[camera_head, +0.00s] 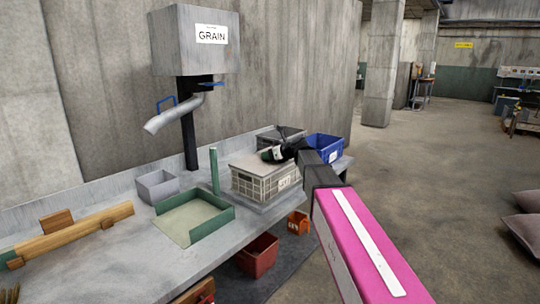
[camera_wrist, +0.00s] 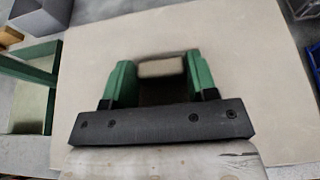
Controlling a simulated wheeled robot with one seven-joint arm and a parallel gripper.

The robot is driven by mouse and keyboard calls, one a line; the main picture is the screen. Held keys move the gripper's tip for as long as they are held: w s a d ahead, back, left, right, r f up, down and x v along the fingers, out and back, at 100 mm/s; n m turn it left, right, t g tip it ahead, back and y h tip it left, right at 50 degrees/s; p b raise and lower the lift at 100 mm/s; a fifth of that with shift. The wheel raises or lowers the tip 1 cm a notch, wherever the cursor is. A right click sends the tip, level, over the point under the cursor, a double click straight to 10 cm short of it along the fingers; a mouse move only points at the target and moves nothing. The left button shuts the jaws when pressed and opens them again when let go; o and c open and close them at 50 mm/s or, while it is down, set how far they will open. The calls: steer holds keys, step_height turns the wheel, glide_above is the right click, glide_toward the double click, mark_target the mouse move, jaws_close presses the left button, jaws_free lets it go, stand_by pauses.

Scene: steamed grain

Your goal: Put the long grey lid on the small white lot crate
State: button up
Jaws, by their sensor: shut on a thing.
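The small white lot crate (camera_head: 262,186), with slatted sides and a label, stands on the bench in the head view. A pale grey flat lid (camera_head: 243,161) lies over its top; I cannot tell whether it is fully seated. The lid also fills most of the wrist view (camera_wrist: 250,85). My gripper (camera_head: 273,155) is above the crate, with its green fingers (camera_wrist: 160,75) shut on the lid's small block handle (camera_wrist: 160,67). My gripper hides part of the lid and the far side of the crate.
A dark grey crate (camera_head: 268,138) and a blue crate (camera_head: 328,155) stand behind. A green-edged tray (camera_head: 208,228), a grey box (camera_head: 153,192) and a green post (camera_head: 214,170) are to the left. The grain dispenser (camera_head: 193,55) rises behind. Red (camera_head: 257,258) and orange bins (camera_head: 298,225) sit below the bench.

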steer(key=shift+f, duration=0.1)
steer(key=o, duration=1.2)
steer(key=shift+o, duration=0.2)
